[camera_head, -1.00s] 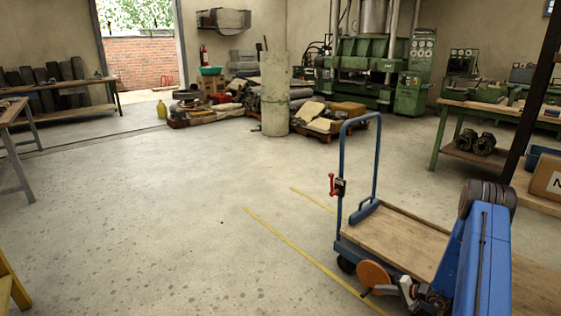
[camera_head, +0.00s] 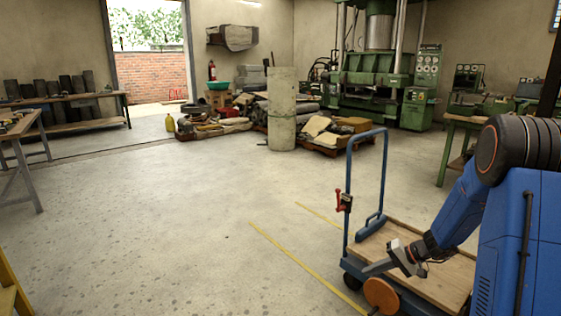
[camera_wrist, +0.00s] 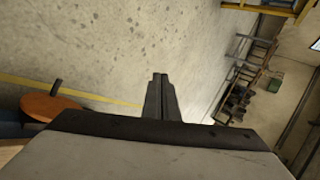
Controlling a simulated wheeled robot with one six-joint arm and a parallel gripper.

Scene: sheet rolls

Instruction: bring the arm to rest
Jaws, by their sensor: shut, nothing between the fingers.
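My gripper (camera_head: 368,271) is at the lower right in the head view, held low over the near left part of a blue trolley (camera_head: 385,183) with a wooden deck. In the wrist view my gripper's fingers (camera_wrist: 157,77) are together and empty, with bare concrete floor beyond them. My blue arm folds down from the right edge of the head view and hides part of the trolley's deck. An orange-brown disc (camera_head: 381,295) shows just below my gripper in the head view. The disc also shows at the left in the wrist view (camera_wrist: 50,107).
A red clamp (camera_head: 344,201) sits on the trolley's upright handle. Yellow lines (camera_head: 300,262) mark the floor. A wide stretch of floor (camera_head: 180,220) is free to the left. Benches stand at the left and right, and a green press (camera_head: 380,92) at the back.

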